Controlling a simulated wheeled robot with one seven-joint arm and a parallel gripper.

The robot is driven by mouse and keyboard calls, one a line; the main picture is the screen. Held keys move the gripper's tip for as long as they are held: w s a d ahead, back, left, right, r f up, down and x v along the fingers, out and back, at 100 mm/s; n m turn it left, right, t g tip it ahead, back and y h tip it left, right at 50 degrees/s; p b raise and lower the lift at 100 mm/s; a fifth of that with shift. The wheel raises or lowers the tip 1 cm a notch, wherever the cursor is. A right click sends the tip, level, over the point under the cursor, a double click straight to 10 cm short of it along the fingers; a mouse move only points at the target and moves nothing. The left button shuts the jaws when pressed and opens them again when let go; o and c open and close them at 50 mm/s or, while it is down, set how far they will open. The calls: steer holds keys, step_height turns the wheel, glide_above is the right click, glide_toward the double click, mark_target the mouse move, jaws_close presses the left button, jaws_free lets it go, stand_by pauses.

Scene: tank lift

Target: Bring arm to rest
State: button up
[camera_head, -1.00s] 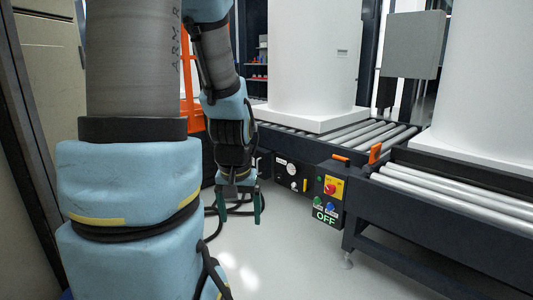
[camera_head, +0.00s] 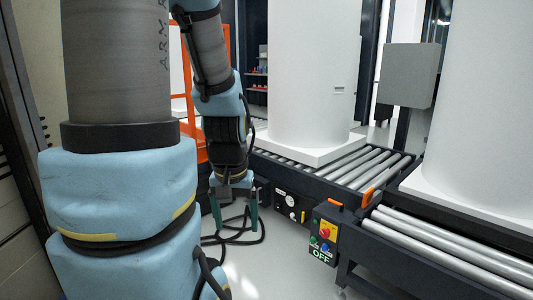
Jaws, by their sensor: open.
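My gripper (camera_head: 236,214) hangs from my blue-covered arm, pointing down over the pale floor, left of the roller conveyor. Its two green fingers are apart, with nothing between them. My large blue and grey arm links fill the left of the view and hide what lies behind them.
A white tank (camera_head: 312,75) stands on the far roller conveyor (camera_head: 376,166). Another tank (camera_head: 485,110) stands on the near conveyor (camera_head: 450,245). Black hoses (camera_head: 262,228) lie behind my gripper. An orange frame (camera_head: 188,100) stands behind my arm.

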step_height(320, 180, up, 16)
steer(key=p, duration=1.3)
